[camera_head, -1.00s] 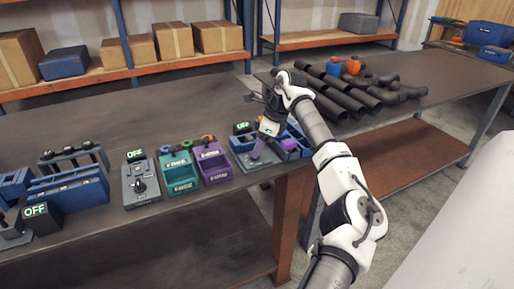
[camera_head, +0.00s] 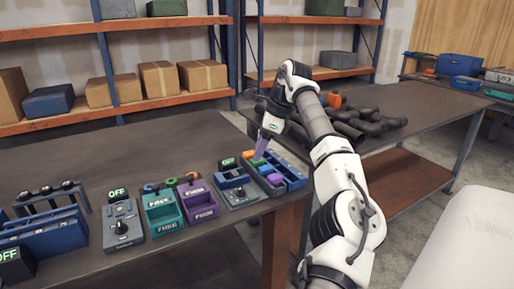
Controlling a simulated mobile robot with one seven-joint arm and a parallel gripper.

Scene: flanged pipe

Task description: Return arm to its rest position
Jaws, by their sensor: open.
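My arm (camera_head: 318,120) reaches up from the bottom right and bends at the top. My gripper (camera_head: 260,154) points down over the right end of the left workbench, above the blue tray (camera_head: 295,180) with its small coloured compartments. The gripper is small in this view. A purple shape shows at its tip; I cannot tell whether it is a finger or a thing beyond it. I see nothing clearly held. The lower part of my arm crosses the gap between the two benches.
Left of my gripper stand a grey-blue fixture (camera_head: 238,190), a purple bin (camera_head: 200,205), a green bin (camera_head: 162,213) and a grey switch box (camera_head: 122,226). Dark pipes (camera_head: 362,125) lie on the right bench (camera_head: 425,110) behind my arm. The left bench's back area is clear.

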